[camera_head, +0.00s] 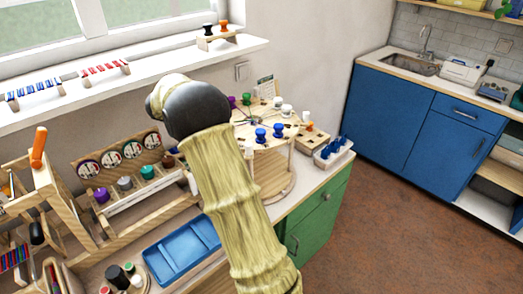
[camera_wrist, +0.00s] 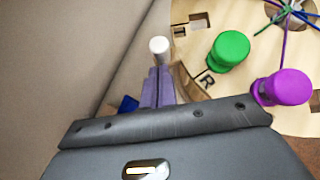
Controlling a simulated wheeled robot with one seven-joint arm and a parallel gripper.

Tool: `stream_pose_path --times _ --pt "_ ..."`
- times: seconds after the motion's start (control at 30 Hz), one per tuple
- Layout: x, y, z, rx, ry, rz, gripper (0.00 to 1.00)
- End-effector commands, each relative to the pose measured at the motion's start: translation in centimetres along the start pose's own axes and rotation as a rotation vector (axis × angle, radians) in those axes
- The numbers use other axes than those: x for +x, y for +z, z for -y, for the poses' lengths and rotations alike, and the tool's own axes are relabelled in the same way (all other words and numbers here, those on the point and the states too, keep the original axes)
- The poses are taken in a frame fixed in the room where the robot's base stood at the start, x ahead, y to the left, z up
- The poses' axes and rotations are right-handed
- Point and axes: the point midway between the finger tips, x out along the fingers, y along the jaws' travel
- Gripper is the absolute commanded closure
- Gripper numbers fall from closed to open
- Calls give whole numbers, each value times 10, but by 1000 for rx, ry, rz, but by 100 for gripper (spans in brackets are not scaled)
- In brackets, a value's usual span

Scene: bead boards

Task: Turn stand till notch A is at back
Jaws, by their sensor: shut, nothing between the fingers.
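The round wooden stand (camera_head: 262,141) is on the right part of the bench, with its disc top raised on posts over a round base. Blue, white, green and purple pegs stand on its top. In the wrist view its disc (camera_wrist: 190,47) fills the upper right, with a green peg (camera_wrist: 229,50), a purple peg (camera_wrist: 284,88) and a black letter that looks like R. My gripper (camera_wrist: 159,72) is shut and empty beside the disc's edge. A white-topped peg (camera_wrist: 160,47) is just beyond the fingertips; contact cannot be told. My arm hides the gripper in the head view.
The wall and windowsill (camera_head: 150,69) are close behind the stand. A blue tray (camera_head: 182,250) and a wooden rack with round dials (camera_head: 122,156) are on the left.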

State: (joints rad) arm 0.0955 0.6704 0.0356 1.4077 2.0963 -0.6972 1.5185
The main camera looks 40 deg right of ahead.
Motion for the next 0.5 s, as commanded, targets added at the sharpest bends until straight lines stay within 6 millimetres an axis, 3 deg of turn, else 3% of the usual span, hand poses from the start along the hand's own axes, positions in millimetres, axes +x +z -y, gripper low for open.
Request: stream_pose_path --times 0.27,0.5 --pt "-3 -5 -2 -1 1 0 100" --pt "-23 -27 -10 0 1 0 100"
